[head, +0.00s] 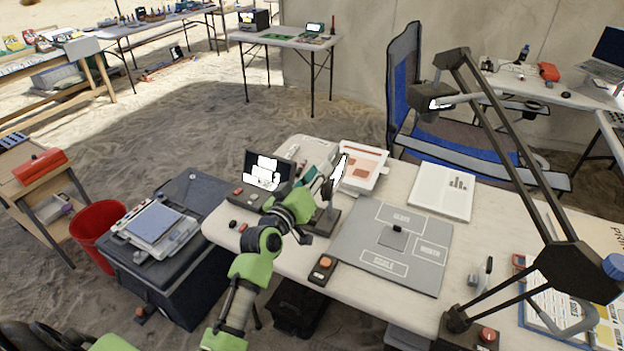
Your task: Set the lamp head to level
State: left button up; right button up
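A dark desk lamp with a long jointed arm (510,150) stands at the right of the white table. Its lamp head (430,97) hangs at the upper end, above the table's back edge, with a bright white patch showing on it. The head looks slightly tilted, but its exact angle is hard to tell. The lamp base (458,322) is at the table's front right. My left gripper (328,190) is over the left part of the table, well apart from the lamp head. Its fingers blend with dark items behind, so its opening is unclear. My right gripper is out of view.
A small screen (268,170) and an orange-buttoned box (322,269) are near my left arm. A blue chair (400,95) stands behind the table.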

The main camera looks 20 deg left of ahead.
aim_at(335, 169)
pick_arm(q)
jog(key=shift+s, duration=1.7)
jog(key=shift+c, duration=0.4)
jog(key=c, duration=0.6)
jog(key=d+f+m, duration=0.1)
jog(key=d+m, duration=0.1)
jog(key=m, duration=0.1)
jog(key=w+d+f+m+g, duration=0.1)
jog(key=d+m, duration=0.1)
jog(key=m, duration=0.1)
jog(key=d+f+m, duration=0.1)
jog(key=d+m, duration=0.1)
jog(key=m, duration=0.2)
jog(key=shift+w+d+f+g+y, duration=0.3)
jog(key=shift+w+d+f+g, duration=0.05)
jog(key=shift+w+f+g, duration=0.05)
grip_shut()
jog(key=d+r+m+t+y, duration=0.1)
jog(key=d+r+m+y, duration=0.3)
jog(key=m, duration=0.6)
jog(key=w+a+p, duration=0.2)
jog(key=w+a, duration=0.5)
jog(key=w, duration=0.2)
jog(key=shift+w+a, duration=0.2)
jog(key=shift+a, duration=0.1)
